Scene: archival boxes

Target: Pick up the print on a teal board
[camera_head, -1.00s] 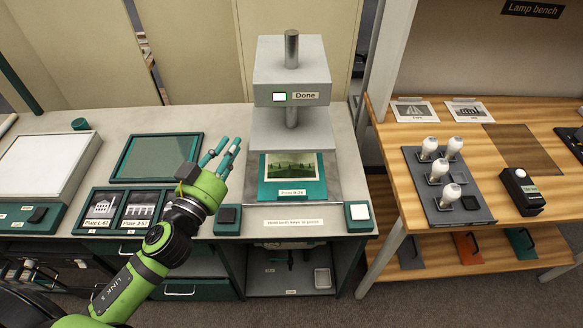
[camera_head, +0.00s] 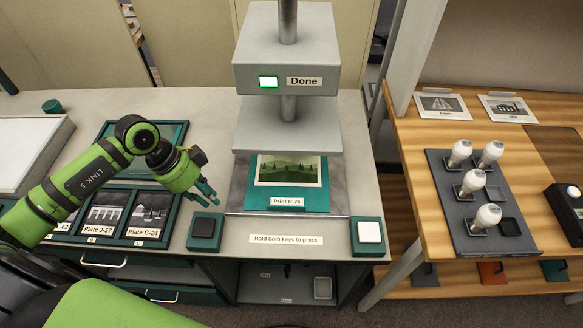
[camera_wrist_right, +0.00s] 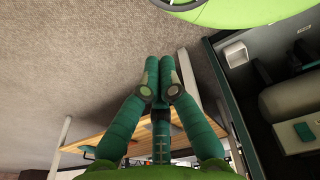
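The print on a teal board (camera_head: 290,198) lies flat on the press bed (camera_head: 335,190), under the raised press head. It shows a green hill landscape and a label reading Print R-28 or similar. My left gripper (camera_head: 209,193) is to the left of the board, near the left key, apart from the print. Its teal fingers look spread, with nothing between them. My right gripper shows only in the right wrist view (camera_wrist_right: 159,70). Its fingertips are together with nothing visible between them, over the floor.
The press (camera_head: 287,65) displays Done and overhangs the back of the print. A dark key (camera_head: 205,231) and a white key (camera_head: 369,236) flank the bed's front. Plates in a tray (camera_head: 125,243) lie left, below my left arm. The lamp bench (camera_head: 420,195) stands right.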

